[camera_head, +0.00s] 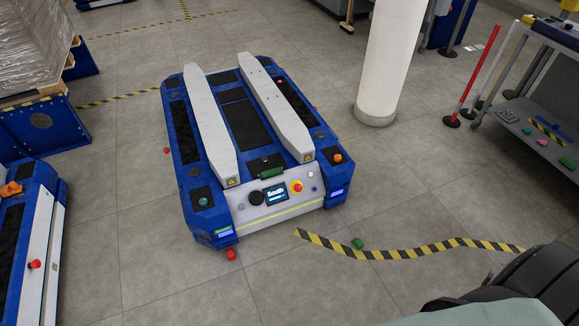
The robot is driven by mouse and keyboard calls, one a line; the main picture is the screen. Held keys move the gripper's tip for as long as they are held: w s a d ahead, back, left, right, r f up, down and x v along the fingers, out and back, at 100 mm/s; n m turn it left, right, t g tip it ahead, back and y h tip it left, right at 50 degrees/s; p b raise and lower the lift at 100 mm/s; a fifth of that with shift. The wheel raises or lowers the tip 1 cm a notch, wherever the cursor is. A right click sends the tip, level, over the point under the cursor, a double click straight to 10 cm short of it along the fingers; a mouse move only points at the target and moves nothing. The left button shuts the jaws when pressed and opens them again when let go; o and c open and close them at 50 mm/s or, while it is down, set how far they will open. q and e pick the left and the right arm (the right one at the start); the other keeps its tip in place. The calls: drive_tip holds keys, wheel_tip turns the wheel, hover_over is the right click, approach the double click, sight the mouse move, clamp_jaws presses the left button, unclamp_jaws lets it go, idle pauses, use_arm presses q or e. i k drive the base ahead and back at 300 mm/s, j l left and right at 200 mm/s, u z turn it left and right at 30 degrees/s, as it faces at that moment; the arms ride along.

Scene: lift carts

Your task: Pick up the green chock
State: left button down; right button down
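A small green chock (357,243) lies on the grey floor in the head view, right of the blue lift cart's front corner and just above the yellow-black tape. Another green block (272,172) sits on the front top edge of the cart, above its display. A green piece (568,162) also lies on the grey shelf at the far right. Dark and pale parts that look like mine fill the bottom right corner. No gripper fingers can be made out, and neither gripper is identifiable in view.
The blue lift cart (182,140) with two pale forks stands in the middle. A white pillar (389,60), a red post (483,75) and a grey shelf trolley (500,112) stand right. The floor around the chock is open.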

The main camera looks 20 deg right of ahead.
sight(358, 244)
drive_tip(key=z, duration=1.55)
